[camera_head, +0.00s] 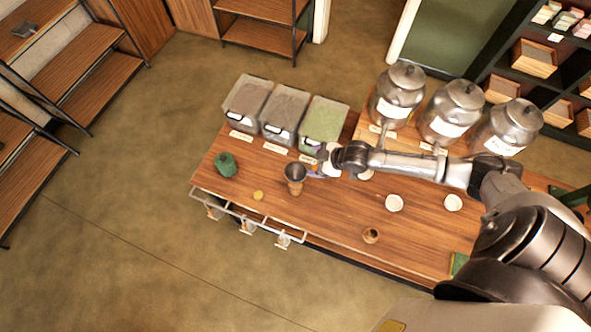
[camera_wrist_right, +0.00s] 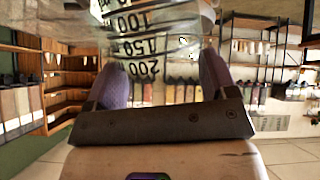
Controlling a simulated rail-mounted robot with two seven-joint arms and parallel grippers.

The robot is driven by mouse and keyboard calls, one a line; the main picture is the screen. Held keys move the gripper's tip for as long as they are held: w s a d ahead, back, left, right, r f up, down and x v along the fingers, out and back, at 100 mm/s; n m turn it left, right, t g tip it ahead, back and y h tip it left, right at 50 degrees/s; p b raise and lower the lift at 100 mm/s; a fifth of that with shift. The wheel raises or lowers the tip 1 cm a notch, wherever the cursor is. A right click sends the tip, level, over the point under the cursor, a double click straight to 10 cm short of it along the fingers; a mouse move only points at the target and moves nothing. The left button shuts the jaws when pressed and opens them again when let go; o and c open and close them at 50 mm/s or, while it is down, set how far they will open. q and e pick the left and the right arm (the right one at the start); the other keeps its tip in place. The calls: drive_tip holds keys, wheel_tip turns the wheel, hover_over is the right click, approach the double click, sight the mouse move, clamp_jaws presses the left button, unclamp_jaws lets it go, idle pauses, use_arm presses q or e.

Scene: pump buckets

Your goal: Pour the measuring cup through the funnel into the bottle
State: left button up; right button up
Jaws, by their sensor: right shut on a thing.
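A dark funnel (camera_head: 295,171) sits in the mouth of a small amber bottle (camera_head: 295,188) on the wooden counter. My right gripper (camera_head: 316,172) is just to the right of the funnel. In the right wrist view the gripper (camera_wrist_right: 164,72) is shut on the clear measuring cup (camera_wrist_right: 165,20), which has black marks 100, 150 and 200 and sits between the purple fingers. The cup is hard to make out in the head view, and I cannot tell its tilt or contents. My left gripper is not in view.
A green round teapot-like object (camera_head: 226,164) and a small yellow object (camera_head: 258,195) are to the left. Clear bins (camera_head: 286,113) and metal canisters (camera_head: 398,95) line the back. White bowls (camera_head: 394,203) and a small brown cup (camera_head: 371,235) stand to the right.

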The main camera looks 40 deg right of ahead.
drive_tip(key=shift+r, duration=0.1)
idle(0.3)
drive_tip(key=shift+r, duration=0.2)
wheel_tip(320, 180, up, 4)
drive_tip(key=shift+f+p, duration=0.25)
drive_tip(key=shift+p, duration=0.4)
drive_tip(key=m+t+y+b, duration=0.1)
drive_tip(key=t+y+b, duration=0.2)
drive_tip(key=b, duration=0.5)
drive_tip(key=shift+y, duration=0.3)
